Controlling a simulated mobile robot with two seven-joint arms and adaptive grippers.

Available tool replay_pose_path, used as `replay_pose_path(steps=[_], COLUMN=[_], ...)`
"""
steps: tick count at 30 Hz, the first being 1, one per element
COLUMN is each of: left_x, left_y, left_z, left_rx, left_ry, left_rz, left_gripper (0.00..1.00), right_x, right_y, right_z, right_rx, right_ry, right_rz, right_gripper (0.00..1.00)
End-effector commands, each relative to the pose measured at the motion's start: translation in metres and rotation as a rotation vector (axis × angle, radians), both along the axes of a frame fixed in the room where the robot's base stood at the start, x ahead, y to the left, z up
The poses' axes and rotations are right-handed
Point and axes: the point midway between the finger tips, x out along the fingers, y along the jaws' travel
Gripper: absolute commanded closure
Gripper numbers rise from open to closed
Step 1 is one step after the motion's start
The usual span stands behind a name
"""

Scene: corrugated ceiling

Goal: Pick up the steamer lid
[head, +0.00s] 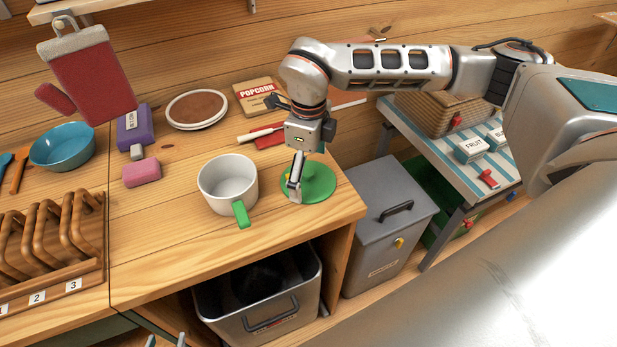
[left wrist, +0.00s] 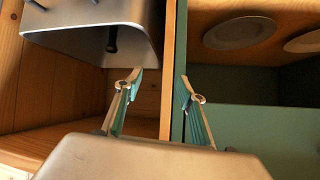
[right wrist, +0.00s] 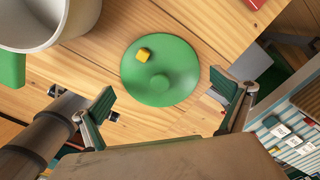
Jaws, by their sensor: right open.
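The steamer lid, a flat green disc (head: 321,182) with a round knob, lies on the wooden counter near its right end.
A white pot (head: 215,180) with a green handle stands just left of the lid. Red-handled utensils (head: 262,136) and a popcorn box (head: 256,95) lie behind. The counter's right edge is close to the lid. A grey bin (head: 388,230) stands beyond it.

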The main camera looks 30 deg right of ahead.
Motion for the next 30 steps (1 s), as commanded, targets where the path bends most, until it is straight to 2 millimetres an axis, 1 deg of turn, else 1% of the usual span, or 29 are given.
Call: replay_pose_path(steps=[3,8,11,12,14,15,17,18,20,30], left_x=[0.0025,0.0028,0.0027,0.0026,0.0025,0.0025,0.0024,0.0021,0.0012,-0.0002], left_y=[-0.0002,-0.0002,0.0,-0.0001,-0.0001,0.0,0.0,0.0001,0.0001,0.0004], left_z=[0.0032,0.0034,0.0033,0.0033,0.0032,0.003,0.0028,0.0025,0.0016,-0.001], left_rx=[-0.001,-0.001,-0.001,-0.001,-0.001,-0.001,-0.001,-0.001,-0.001,0.0], left_ry=[-0.006,-0.007,-0.007,-0.007,-0.007,-0.006,-0.006,-0.006,-0.004,0.001], left_rz=[0.0,0.001,0.001,0.001,0.001,0.001,0.001,0.0,0.0,0.0], left_gripper=[0.6,0.6,0.6,0.6,0.6,0.6,0.6,0.6,0.6,0.6], right_x=[-0.0001,-0.0001,-0.0001,-0.0001,0.0001,0.0001,-0.0001,-0.0003,-0.0007,-0.0032], right_y=[0.0002,0.0002,0.0002,0.0002,0.0002,0.0002,0.0,-0.0001,-0.0003,-0.0006], right_z=[-0.0041,-0.004,-0.0039,-0.0039,-0.0038,-0.0039,-0.0043,-0.0047,-0.0054,-0.0084], right_rx=[0.0,0.0,0.0,0.0,0.001,0.0,0.0,-0.001,-0.001,-0.004], right_ry=[0.0,0.0,0.0,0.0,-0.001,0.0,0.0,0.001,0.001,0.01], right_rz=[0.0,0.0,0.0,0.0,0.0,0.0,0.0,0.0,0.0,0.0], right_gripper=[0.0,0.0,0.23,0.34,0.49,0.6,0.75,0.86,0.99,1.0])
